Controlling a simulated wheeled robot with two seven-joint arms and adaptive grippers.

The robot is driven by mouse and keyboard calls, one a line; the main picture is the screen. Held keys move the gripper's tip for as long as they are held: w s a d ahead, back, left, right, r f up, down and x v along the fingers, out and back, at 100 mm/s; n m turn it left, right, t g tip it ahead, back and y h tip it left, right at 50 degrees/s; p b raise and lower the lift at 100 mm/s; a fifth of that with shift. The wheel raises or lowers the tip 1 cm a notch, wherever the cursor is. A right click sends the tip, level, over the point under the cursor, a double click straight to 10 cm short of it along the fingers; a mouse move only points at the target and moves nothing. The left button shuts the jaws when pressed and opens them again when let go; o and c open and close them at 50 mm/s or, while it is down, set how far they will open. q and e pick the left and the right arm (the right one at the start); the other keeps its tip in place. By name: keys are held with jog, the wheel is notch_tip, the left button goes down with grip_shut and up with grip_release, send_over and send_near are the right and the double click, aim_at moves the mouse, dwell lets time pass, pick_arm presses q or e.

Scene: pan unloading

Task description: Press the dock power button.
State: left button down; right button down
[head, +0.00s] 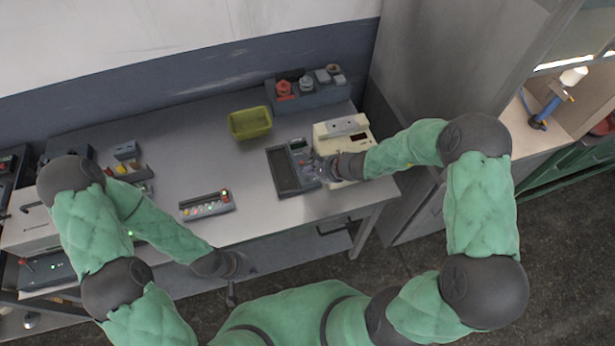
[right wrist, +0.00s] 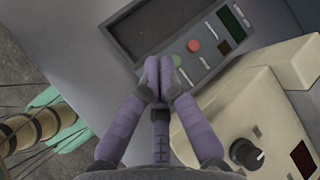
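The dock is a grey unit with a dark recessed tray (head: 283,172) and a control panel beside it, on the table's right part. In the right wrist view the panel carries a red button (right wrist: 194,46), a green button (right wrist: 176,60), a small dark-red square and a green display (right wrist: 232,24). I cannot read which one is the power button. My right gripper (right wrist: 158,78) has its purple fingertips together, empty, at the panel's near edge close to the green button; contact is unclear. My left gripper (head: 238,268) hangs in front of the table edge, away from the dock; its fingers are unclear.
A cream device (head: 343,130) with a black knob (right wrist: 246,153) stands right beside the dock. A yellow-green bin (head: 250,123), a grey rack (head: 310,92) with jars, and a button strip (head: 206,205) are on the table. The table's middle is clear.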

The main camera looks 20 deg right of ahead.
aim_at(309, 182)
notch_tip(309, 182, up, 4)
jog(key=shift+p, duration=1.05)
jog(key=shift+f, duration=0.15)
